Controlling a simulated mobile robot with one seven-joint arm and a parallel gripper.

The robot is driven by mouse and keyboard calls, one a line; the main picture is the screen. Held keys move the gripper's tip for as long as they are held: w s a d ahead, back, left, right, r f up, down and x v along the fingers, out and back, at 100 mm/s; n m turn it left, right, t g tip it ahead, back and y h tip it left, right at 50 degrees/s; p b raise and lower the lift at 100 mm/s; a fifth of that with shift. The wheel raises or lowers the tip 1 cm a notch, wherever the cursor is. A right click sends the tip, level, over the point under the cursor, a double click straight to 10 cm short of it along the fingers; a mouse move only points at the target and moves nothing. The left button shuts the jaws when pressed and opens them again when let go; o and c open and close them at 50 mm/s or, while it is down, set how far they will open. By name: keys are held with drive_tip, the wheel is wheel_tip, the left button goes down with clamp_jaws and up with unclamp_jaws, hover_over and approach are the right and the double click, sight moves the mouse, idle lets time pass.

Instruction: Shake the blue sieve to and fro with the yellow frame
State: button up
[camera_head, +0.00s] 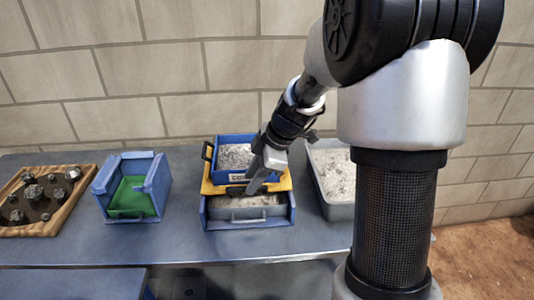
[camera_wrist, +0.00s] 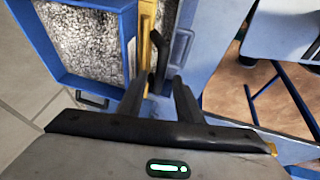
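The blue sieve (camera_head: 236,178), holding grey gravel, sits in the yellow frame (camera_head: 208,187) on the bench. The sieve fills the upper left of the wrist view (camera_wrist: 40,50), with the yellow frame's edge (camera_wrist: 145,35) beside it. A black handle (camera_wrist: 157,62) stands at the frame's front side. My gripper (camera_head: 257,180) is over the front right of the frame. In the wrist view its two fingers (camera_wrist: 161,82) are apart, with the handle between their tips and gaps showing. Contact with the handle cannot be made out.
A blue-sided tray (camera_head: 248,222) with gravel sits beneath the frame. A grey tub (camera_head: 340,211) of pale gravel stands close at right. A blue box with a green floor (camera_head: 131,197) and a wooden tray (camera_head: 62,218) of rocks stand left. A wall is behind.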

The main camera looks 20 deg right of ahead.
drive_tip(key=p+v, duration=0.1)
drive_tip(key=v, duration=1.4)
drive_tip(key=shift+r, duration=0.15)
